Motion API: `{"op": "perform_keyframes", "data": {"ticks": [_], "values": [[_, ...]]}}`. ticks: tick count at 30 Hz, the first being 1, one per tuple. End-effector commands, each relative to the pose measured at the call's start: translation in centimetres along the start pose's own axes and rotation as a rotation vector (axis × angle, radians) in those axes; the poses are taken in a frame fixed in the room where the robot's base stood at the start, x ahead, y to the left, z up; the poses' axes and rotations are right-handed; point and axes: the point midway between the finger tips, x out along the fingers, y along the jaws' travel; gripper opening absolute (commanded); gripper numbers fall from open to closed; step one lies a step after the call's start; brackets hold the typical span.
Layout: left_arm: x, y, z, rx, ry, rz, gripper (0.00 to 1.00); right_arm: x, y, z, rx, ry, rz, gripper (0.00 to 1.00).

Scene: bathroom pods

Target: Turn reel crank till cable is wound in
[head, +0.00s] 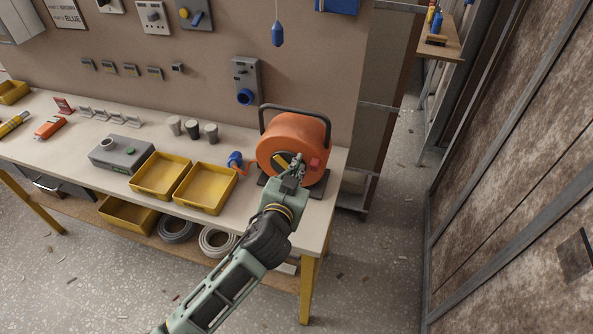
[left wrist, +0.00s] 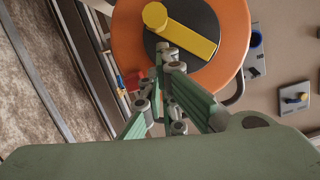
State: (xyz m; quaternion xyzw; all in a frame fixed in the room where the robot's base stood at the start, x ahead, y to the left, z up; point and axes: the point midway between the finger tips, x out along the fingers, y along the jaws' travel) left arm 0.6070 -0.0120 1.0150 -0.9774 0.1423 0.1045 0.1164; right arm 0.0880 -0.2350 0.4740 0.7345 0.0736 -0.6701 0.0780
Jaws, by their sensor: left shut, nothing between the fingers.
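The orange cable reel (head: 292,132) stands upright under a dark carry handle near the right end of the workbench. Its yellow crank (head: 281,160) is partly hidden by my left gripper (head: 298,168) in the head view. In the left wrist view, the crank arm (left wrist: 192,40) slants across the reel's dark hub, with a round yellow knob (left wrist: 155,16) at one end. My left gripper (left wrist: 166,56) is shut and empty, its tips close beside the crank arm; I cannot tell whether they touch. A blue plug (head: 235,160) on a short orange cable lies left of the reel. My right gripper is out of view.
Two yellow bins (head: 206,187) and a grey box (head: 121,154) stand on the workbench (head: 78,125) left of the reel. Three small cups (head: 192,129) stand behind them. Open floor (head: 385,240) lies to the right.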

Motion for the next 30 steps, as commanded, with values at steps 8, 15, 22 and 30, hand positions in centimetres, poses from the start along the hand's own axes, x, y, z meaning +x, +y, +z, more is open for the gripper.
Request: {"op": "perform_keyframes", "data": {"ticks": [8, 15, 22, 30], "values": [[0.14, 0.05, 0.85, 0.0, -0.001, 0.001, 0.0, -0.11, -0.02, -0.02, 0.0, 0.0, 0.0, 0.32], [0.14, 0.05, 0.86, 0.002, -0.001, 0.0, 0.0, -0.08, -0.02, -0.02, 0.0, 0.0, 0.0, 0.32], [0.19, 0.22, 1.07, 0.045, -0.001, -0.011, 0.0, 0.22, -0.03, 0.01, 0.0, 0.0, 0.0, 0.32], [0.22, 0.36, 1.17, 0.082, -0.001, -0.021, 0.0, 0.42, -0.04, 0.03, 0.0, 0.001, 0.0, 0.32]]}}
